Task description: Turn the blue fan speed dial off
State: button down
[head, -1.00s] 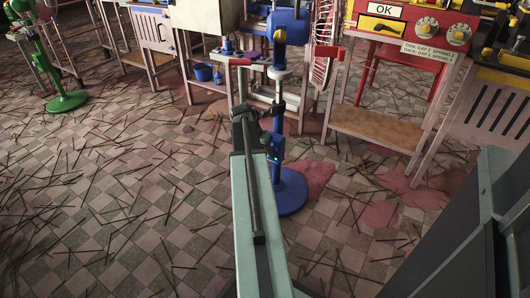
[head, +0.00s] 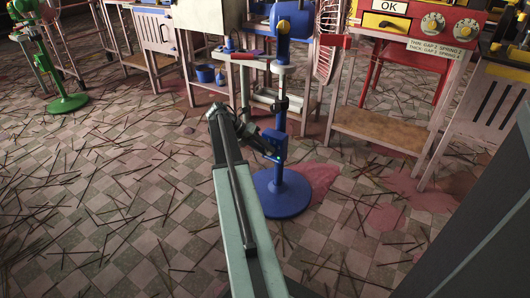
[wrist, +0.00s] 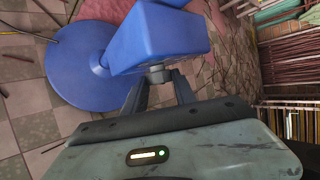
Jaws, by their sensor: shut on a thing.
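The blue fan stands upright on its round base (head: 283,194), in the middle of the head view. A blue control box (head: 273,147) is on its pole; it also shows large in the wrist view (wrist: 160,40). The fan speed dial (wrist: 157,74) is a small grey knob on the box's face. My gripper (wrist: 158,80) is shut on the dial, one dark finger on each side. In the head view my arm reaches the box from the left and hides the dial. I cannot read the dial's setting.
A wooden work stand (head: 375,135) is at the right, below a red panel (head: 430,22) with an OK sign. A green stand (head: 67,103) is far left. Thin sticks and red stains lie on the tiled floor.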

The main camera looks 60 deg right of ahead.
jog(key=shift+d, duration=0.1)
dwell(0.3)
jog(key=c, duration=1)
grip_release()
jog(key=p+v, duration=0.5)
jog(key=v, duration=0.2)
jog(key=shift+w+r, duration=0.2)
jog(key=shift+w, duration=0.1)
